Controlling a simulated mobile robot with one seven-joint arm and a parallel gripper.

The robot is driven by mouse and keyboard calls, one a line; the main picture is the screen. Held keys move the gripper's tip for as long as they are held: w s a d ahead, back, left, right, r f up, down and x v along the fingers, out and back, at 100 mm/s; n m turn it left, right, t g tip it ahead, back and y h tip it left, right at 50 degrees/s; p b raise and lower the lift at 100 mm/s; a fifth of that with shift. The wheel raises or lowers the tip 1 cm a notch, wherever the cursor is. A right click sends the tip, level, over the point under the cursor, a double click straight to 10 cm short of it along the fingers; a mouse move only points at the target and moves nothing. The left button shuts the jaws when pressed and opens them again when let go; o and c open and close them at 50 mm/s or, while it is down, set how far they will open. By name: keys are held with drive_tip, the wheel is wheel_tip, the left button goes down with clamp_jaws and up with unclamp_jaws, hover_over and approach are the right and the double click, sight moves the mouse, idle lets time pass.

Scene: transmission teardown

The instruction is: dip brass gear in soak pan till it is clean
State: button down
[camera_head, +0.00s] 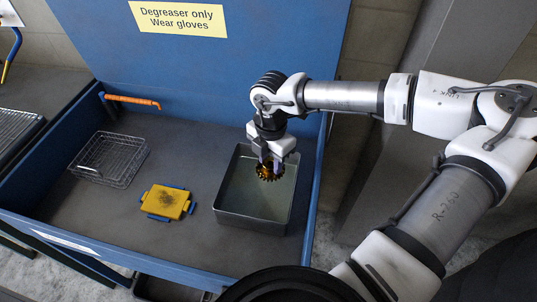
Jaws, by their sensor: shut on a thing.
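The brass gear (268,173) is dark gold with patches that look dark. My gripper (268,163) is shut on it and points down over the soak pan. The soak pan (248,218) is a grey rectangular metal pan with pale greenish liquid inside. The gear is over the back right part of the pan. I cannot tell whether its lower edge touches the liquid. The gripper's fingers partly hide the gear's top.
The pan stands in a blue-walled wash bench (190,258). A sign (178,18) reads "Degreaser only Wear gloves".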

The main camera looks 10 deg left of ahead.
drive_tip(key=shift+f+b, duration=2.3)
drive_tip(key=shift+f, duration=3.5)
drive_tip(key=shift+r+p, duration=2.05)
drive_tip(key=shift+r, duration=3.4)
